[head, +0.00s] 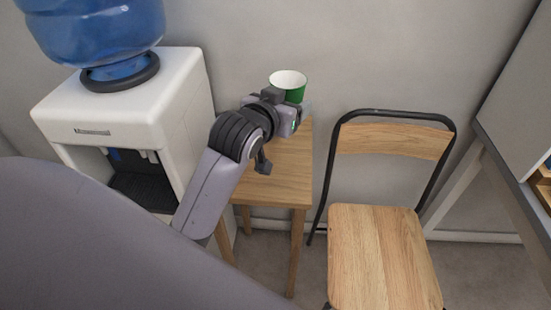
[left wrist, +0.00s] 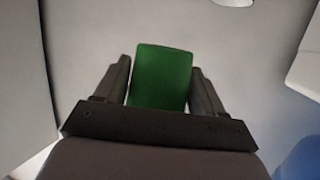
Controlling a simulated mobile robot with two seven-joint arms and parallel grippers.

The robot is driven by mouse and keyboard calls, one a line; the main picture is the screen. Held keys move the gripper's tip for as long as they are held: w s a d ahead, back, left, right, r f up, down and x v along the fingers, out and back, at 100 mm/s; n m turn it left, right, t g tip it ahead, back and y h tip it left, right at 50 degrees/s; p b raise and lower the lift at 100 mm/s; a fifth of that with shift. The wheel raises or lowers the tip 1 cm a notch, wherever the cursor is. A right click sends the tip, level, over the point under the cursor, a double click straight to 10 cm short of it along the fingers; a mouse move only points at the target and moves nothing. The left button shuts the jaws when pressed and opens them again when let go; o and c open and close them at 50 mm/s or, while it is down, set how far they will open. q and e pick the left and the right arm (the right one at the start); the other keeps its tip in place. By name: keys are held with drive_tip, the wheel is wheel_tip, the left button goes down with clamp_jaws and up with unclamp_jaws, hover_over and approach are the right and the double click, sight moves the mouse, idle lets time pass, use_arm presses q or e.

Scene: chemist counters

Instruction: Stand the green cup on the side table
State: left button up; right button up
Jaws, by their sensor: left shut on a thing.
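The green cup (head: 297,94) with a white inside is upright above the back end of the side table in the head view. My left gripper (head: 292,106) is shut on it. In the left wrist view the green cup (left wrist: 162,77) sits between the two dark fingers of my left gripper (left wrist: 163,85). The wooden side table (head: 283,187) stands under my left forearm. The gripper hides the cup's base, so I cannot tell whether it touches the tabletop. My right gripper is not in view.
A white water dispenser (head: 176,75) with a blue bottle (head: 95,30) stands left of the side table. A wooden chair (head: 380,250) with a dark frame stands to the right. The wall is close behind. The front of the tabletop is bare.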

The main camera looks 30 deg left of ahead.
use_arm(q)
drive_tip(key=b, duration=0.2)
hover_over(284, 174)
wheel_tip(284, 174, down, 13)
drive_tip(key=shift+w+r, duration=0.1)
drive_tip(key=shift+w, duration=0.05)
wheel_tip(284, 174, down, 4)
drive_tip(key=shift+f+b, duration=0.1)
drive_tip(key=shift+b, duration=0.5)
drive_tip(key=shift+f, duration=0.2)
drive_tip(key=shift+f, duration=0.2)
drive_tip(key=o, duration=1)
